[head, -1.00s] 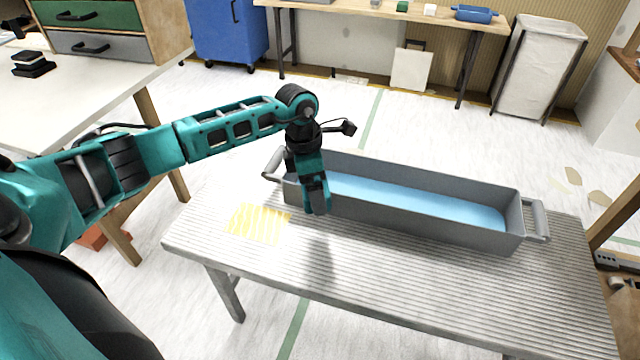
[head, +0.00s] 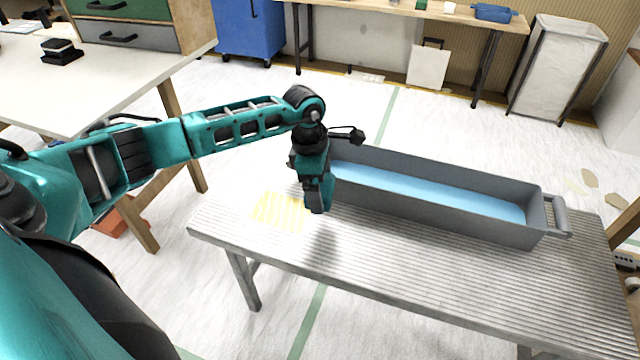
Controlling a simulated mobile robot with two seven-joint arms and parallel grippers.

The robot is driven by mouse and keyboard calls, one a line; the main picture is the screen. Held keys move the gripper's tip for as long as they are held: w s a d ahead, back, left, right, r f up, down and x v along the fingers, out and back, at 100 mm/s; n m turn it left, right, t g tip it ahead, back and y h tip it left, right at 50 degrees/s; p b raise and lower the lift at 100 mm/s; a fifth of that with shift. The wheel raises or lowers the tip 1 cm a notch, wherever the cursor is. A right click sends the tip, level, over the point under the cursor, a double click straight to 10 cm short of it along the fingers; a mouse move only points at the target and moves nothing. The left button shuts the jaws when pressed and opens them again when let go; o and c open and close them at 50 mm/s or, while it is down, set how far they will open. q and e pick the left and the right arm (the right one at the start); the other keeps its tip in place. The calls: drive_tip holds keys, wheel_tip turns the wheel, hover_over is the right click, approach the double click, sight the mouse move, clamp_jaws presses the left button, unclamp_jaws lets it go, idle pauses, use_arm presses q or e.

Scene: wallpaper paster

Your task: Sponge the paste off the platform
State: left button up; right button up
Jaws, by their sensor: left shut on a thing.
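The paste (head: 279,211) is a pale yellow striped patch on the left end of the ribbed grey platform (head: 420,272). My left gripper (head: 318,203) points down just right of the patch, in front of the trough's left end. It is shut on the sponge, which the fingers hide almost wholly. I cannot tell whether it touches the platform. My right gripper is out of view.
A long grey trough (head: 440,214) with blue water (head: 430,190) stands along the platform's back edge. A white worktable (head: 70,90) stands at the left. The platform's front right part is bare.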

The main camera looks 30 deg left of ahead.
use_arm(q)
drive_tip(key=shift+f, duration=0.5)
wheel_tip(320, 180, down, 5)
drive_tip(key=b, duration=0.4)
drive_tip(key=shift+r, duration=0.2)
drive_tip(key=shift+f+b, duration=0.3)
drive_tip(key=shift+f, duration=0.05)
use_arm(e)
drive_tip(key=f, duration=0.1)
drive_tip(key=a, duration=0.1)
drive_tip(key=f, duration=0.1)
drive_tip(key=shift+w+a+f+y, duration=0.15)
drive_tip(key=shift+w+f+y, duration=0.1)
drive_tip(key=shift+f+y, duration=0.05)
use_arm(q)
drive_tip(key=shift+d+r, duration=0.1)
